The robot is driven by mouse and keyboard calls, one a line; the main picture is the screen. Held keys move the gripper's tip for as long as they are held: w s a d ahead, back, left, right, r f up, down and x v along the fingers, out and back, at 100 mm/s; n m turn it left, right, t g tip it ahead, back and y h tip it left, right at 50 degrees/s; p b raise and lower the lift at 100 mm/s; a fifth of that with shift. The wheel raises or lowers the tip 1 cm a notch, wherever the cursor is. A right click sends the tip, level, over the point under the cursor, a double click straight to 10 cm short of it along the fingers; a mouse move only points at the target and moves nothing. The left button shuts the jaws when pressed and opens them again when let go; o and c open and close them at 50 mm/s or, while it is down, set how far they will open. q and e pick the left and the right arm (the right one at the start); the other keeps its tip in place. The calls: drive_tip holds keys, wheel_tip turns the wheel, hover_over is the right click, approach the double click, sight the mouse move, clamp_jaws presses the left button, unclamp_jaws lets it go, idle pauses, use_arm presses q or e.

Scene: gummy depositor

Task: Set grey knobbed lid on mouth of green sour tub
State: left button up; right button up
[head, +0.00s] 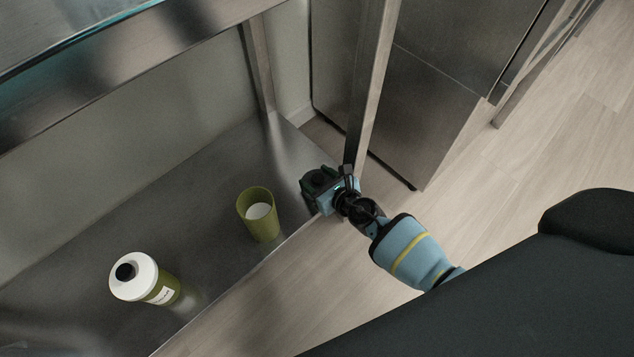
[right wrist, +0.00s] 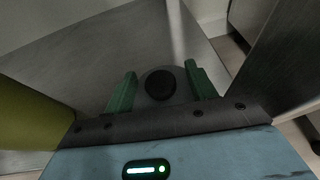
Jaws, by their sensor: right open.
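An open green tub (head: 264,231), with something white inside its mouth, stands upright on the steel shelf; its label is not visible. In the right wrist view the green surface at the left edge (right wrist: 28,118) appears to be this tub. The grey lid (right wrist: 150,101) with a dark round knob (right wrist: 160,85) lies on the shelf to the tub's right. My right gripper (head: 316,180) is open, its green fingers on either side of the knob in the right wrist view (right wrist: 159,74). In the head view the gripper mostly hides the lid. My left gripper is not in view.
Another green tub (head: 165,291), labelled and topped by a white lid (head: 134,277) with a black knob, stands at the shelf's left. A metal post (head: 372,85) rises close beside my right gripper. The steel shelf (head: 215,155) is clear behind the tubs.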

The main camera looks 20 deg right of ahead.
sight(318, 182)
drive_tip(key=c, duration=1)
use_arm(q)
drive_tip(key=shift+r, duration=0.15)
use_arm(e)
drive_tip(key=shift+r, duration=0.15)
drive_tip(key=shift+c, duration=0.2)
